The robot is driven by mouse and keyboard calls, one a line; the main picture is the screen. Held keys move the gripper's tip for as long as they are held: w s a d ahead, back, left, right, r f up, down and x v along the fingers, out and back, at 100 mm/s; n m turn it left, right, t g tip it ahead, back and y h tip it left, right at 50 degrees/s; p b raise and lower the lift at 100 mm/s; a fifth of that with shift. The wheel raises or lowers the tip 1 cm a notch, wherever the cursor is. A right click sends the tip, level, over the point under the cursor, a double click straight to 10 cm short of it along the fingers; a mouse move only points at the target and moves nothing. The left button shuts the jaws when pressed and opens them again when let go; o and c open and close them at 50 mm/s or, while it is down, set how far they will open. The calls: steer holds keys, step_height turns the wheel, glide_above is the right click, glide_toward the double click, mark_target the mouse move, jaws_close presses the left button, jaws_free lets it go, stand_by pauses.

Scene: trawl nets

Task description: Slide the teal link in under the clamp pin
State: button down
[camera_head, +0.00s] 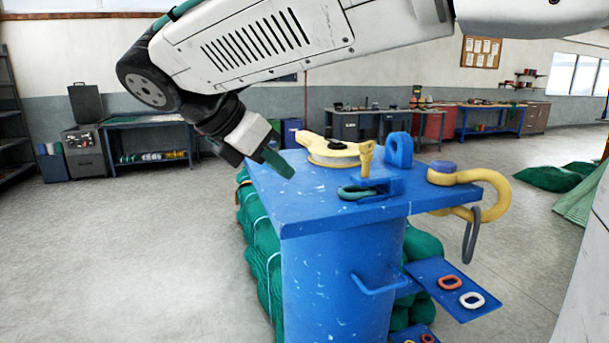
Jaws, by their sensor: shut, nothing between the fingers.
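The teal link (355,193) lies flat on the blue table top (300,204), near its front edge. Its right part is at or inside a low blue clamp bracket (384,188); I cannot tell how far in it sits. A yellow pin with an eyed head (366,157) stands upright at the bracket, above and behind the link. Its lower end is hidden, so I cannot tell whether it touches the link. My gripper (286,172) is shut and empty, with its dark green fingers pointing down over the table's left part, apart from the link and left of it.
A cream and yellow disc-shaped piece (330,150) and a blue lug (398,150) stand behind the bracket. A large yellow hook (489,185) holds a grey ring (471,235) off the right edge. A lower blue shelf (436,274) carries red and white links. The table's left front is clear.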

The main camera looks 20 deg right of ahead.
mark_target(343, 192)
steer(key=x, duration=0.8)
steer(key=shift+d+f, duration=0.25)
steer(key=shift+d, duration=0.1)
steer(key=shift+w+d+f, duration=0.1)
steer(key=shift+w+d, duration=0.05)
steer(key=shift+d, duration=0.45)
steer(key=shift+w+d, duration=0.2)
steer(key=shift+d, duration=0.45)
steer(key=shift+w+d, duration=0.25)
steer(key=shift+d, duration=0.5)
steer(key=shift+w+d, duration=0.15)
steer(key=shift+d, duration=0.6)
